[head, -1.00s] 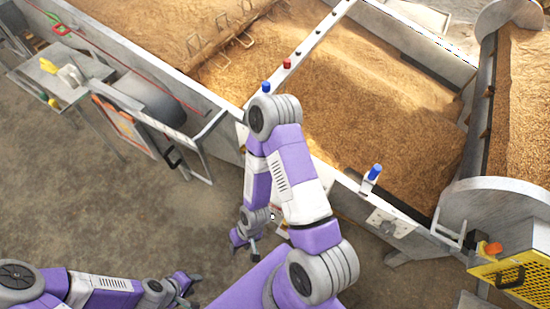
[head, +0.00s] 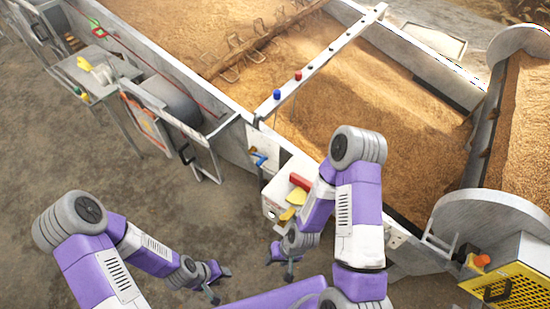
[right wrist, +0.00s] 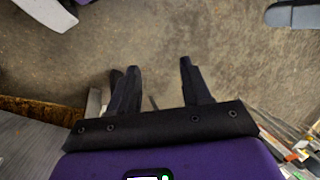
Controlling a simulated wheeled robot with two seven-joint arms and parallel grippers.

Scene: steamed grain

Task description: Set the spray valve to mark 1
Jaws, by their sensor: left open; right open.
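A blue lever (head: 260,158) sits on a pale panel on the near wall of the grain trough, left of the box with red and yellow parts. It may be the spray valve; its marks are too small to read. My left gripper (head: 219,286) is open and empty over the floor, below and left of the lever. My right gripper (head: 281,268) is open and empty in front of the box, below the lever. In the right wrist view its two dark fingers (right wrist: 158,82) stand apart over bare floor. Neither gripper touches the lever.
A white box (head: 272,208) with a red handle (head: 300,182) and a yellow part juts from the trough wall. A metal side table (head: 100,88) and a hinged frame (head: 202,155) stand left. A yellow guard (head: 515,268) is at right. The floor at left is clear.

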